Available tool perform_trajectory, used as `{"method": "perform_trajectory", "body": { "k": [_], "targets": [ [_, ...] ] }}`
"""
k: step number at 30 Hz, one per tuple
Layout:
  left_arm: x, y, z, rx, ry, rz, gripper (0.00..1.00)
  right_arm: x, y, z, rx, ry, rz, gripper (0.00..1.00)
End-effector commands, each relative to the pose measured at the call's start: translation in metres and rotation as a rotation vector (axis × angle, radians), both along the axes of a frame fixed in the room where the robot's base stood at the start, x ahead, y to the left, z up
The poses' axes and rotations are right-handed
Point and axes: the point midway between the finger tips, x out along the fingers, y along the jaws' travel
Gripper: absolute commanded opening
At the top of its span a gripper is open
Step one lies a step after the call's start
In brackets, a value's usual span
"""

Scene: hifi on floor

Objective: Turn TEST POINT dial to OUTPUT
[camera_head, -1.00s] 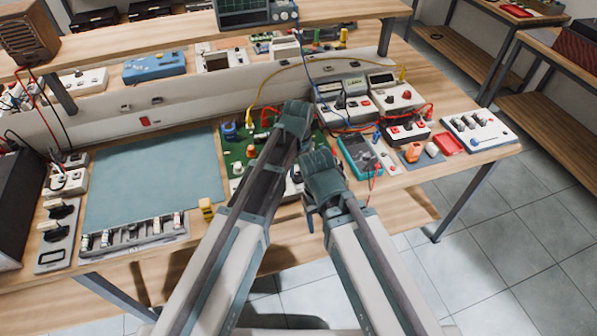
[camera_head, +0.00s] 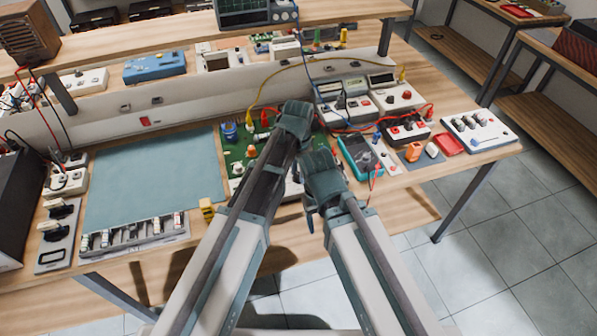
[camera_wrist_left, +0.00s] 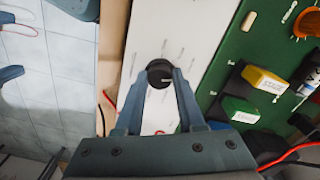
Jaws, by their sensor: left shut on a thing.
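The dial is a round black knob (camera_wrist_left: 160,72) on a white panel (camera_wrist_left: 178,28), seen from above in the left wrist view. My left gripper (camera_wrist_left: 160,88) has its two fingers closed on either side of the knob. The panel's print and the knob's pointer mark are too small to read. In the camera_head view my left wrist (camera_head: 293,122) hides the knob and most of the panel. My right gripper (camera_head: 310,212) hangs close beside it at the bench's front edge; its jaw opening is not clear.
A green circuit board (camera_head: 236,160) lies behind the panel, with yellow and green parts in the wrist view. A teal meter (camera_head: 352,152) lies to the right with leads near it. Red and yellow cables cross behind. A teal mat (camera_head: 150,180) gives clear room at left.

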Motion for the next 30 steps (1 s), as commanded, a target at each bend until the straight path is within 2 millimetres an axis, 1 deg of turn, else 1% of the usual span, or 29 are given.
{"method": "perform_trajectory", "body": {
  "k": [13, 14, 15, 18, 30],
  "targets": [
    [-0.0001, -0.0001, -0.0001, 0.0, 0.0, -0.007, 0.0, 0.0, 0.0, -0.0001, 0.0, 0.0, 0.0, 0.64],
    [-0.0001, -0.0001, -0.0001, 0.0, 0.0, -0.007, 0.43, 0.0, 0.0, -0.0001, 0.0, 0.0, 0.0, 0.64],
    [-0.0001, -0.0001, -0.0001, 0.0, 0.0, -0.007, 0.51, 0.0, 0.0, -0.0001, 0.0, 0.0, 0.0, 0.64],
    [-0.0001, -0.0001, -0.0001, 0.0, 0.0, -0.007, 0.68, 0.0, 0.0, -0.0001, 0.0, 0.0, 0.0, 0.64],
    [-0.0001, -0.0001, 0.0029, 0.0, 0.0, -0.006, 0.68, 0.0, 0.0, 0.0029, 0.0, 0.0, 0.0, 0.64]
  ]
}}
